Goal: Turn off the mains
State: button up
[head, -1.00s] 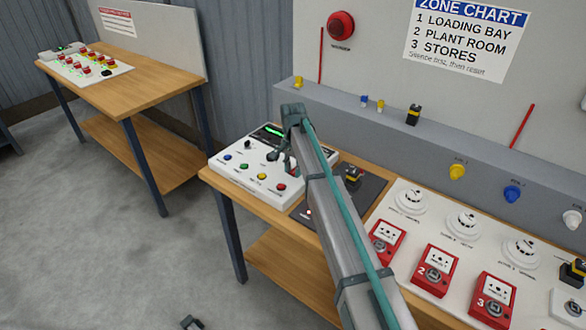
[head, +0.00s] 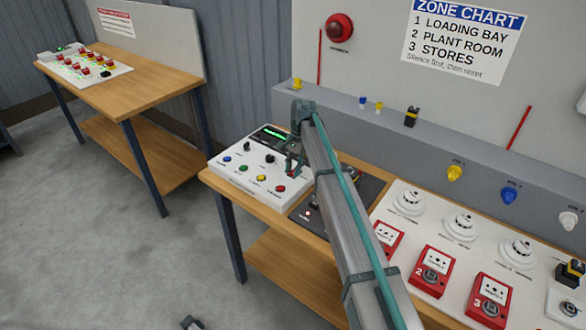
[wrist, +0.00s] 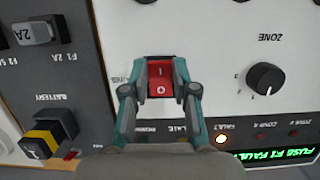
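The mains switch appears to be the red rocker (wrist: 161,84) marked I and O, seen upside down in the wrist view; its name label is not readable. It sits in a dark frame on the white control panel (head: 222,172). My gripper (wrist: 161,68) is open, with one finger on each side of the rocker. Whether the fingers touch it cannot be told. In the head view my gripper (head: 292,170) is over the panel's right edge and mostly hides the switch.
Red call points (head: 433,268) stand right of my arm.

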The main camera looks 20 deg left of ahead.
jog(key=o, duration=0.4)
jog(key=v, duration=1.2)
